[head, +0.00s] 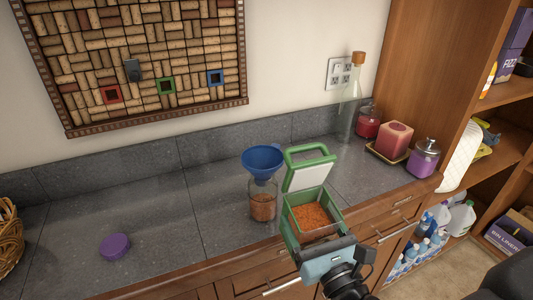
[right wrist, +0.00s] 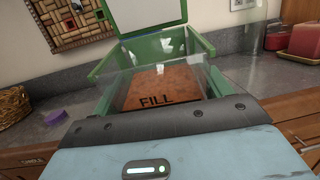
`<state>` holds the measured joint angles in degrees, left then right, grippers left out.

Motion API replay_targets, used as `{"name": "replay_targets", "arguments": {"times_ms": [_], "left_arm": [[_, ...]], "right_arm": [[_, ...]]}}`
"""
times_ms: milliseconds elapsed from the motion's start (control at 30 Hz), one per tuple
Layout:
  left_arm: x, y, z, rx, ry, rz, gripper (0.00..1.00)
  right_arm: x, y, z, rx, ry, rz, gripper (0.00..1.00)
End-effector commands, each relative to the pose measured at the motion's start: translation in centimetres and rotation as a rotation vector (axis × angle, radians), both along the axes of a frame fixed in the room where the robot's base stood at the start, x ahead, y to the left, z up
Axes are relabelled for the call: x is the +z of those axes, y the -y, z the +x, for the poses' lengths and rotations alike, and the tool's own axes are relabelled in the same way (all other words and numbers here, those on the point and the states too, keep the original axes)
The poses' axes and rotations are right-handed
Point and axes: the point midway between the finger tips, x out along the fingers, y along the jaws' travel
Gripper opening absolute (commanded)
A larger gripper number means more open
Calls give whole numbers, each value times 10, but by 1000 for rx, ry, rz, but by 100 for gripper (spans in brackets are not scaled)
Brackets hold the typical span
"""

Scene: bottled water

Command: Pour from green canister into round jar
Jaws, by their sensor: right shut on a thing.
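The green canister (head: 317,214) has clear walls, a green frame and its lid standing open. It holds orange-brown grains and is close to upright. My right gripper (head: 326,250) is shut on its near side, at the counter's front edge. In the right wrist view the canister (right wrist: 192,68) fills the middle, with "FILL" on its near wall. The round jar (head: 262,207) is clear, stands on the counter just left of the canister and has orange-brown contents inside. A blue funnel (head: 263,161) sits in its mouth. My left gripper is not in view.
A purple round lid (head: 114,246) lies on the counter at left, with a wicker basket (head: 9,240) beyond it. The counter left of the jar is mostly clear.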

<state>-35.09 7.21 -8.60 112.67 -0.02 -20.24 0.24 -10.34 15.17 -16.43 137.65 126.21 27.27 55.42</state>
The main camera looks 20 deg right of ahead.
Motion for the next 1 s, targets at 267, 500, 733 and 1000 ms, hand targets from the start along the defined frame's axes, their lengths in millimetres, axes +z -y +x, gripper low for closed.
{"name": "replay_targets", "arguments": {"times_ms": [267, 500, 733, 1000], "left_arm": [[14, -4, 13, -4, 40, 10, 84], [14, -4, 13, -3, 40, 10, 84], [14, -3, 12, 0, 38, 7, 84], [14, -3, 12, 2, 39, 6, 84]], "right_arm": [[34, 0, -1, 0, 61, 0, 36], [30, 3, -2, 21, 49, -2, 36], [26, 9, -3, 58, 33, -4, 36], [21, 23, -5, 136, -1, -9, 36]]}}
